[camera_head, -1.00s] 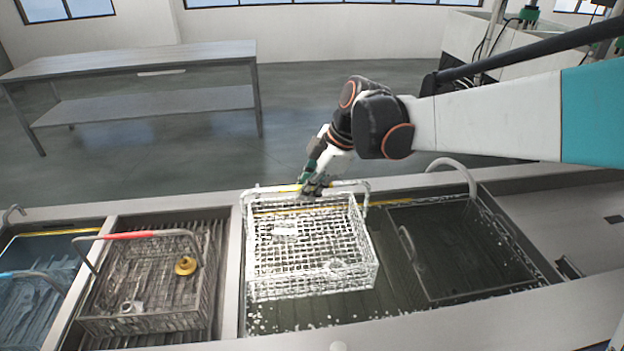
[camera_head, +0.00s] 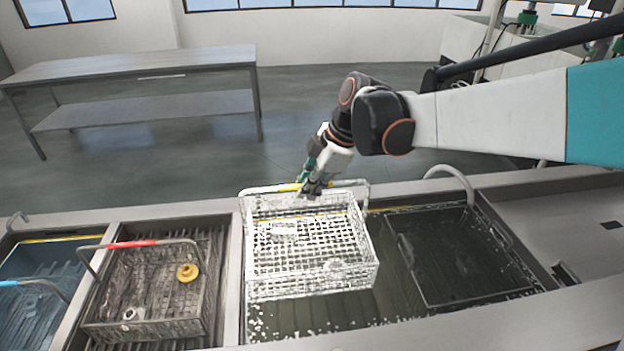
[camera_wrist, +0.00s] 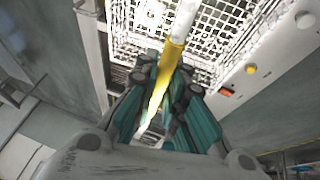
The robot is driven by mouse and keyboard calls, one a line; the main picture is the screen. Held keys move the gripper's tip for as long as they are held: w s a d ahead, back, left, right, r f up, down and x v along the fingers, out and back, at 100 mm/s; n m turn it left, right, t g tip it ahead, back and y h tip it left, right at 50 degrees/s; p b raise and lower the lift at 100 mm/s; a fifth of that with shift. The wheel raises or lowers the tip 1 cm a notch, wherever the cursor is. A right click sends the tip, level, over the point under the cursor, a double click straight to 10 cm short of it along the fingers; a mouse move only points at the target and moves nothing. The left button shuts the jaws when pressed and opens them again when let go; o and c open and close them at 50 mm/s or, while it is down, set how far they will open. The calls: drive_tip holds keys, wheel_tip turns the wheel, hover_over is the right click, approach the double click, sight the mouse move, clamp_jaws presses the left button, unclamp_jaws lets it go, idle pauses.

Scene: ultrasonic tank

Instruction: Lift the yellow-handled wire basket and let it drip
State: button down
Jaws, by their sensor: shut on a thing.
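The yellow-handled wire basket (camera_head: 310,285) is pale metal mesh and looks level over the tank's middle bay. Its yellow grip (camera_head: 284,187) lies along the far side, and it also shows in the wrist view (camera_wrist: 171,62). My gripper (camera_head: 314,188) is shut on the yellow grip at the basket's far side; in the wrist view its fingers (camera_wrist: 166,95) close around it. Small pale parts (camera_head: 283,231) lie in the basket. White specks, like drops or bubbles, show below the basket's near edge. Its exact height above the liquid is hard to tell.
A red-handled basket (camera_head: 145,327) holding a yellow round part stands in the bay to the left. A blue-handled basket (camera_head: 22,283) is at the far left. A dark basket (camera_head: 470,296) sits right of mine, close by. An empty metal table (camera_head: 130,67) stands behind.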

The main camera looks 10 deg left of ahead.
drive_tip(key=shift+r+p, duration=1.35)
drive_tip(key=shift+r, duration=0.85)
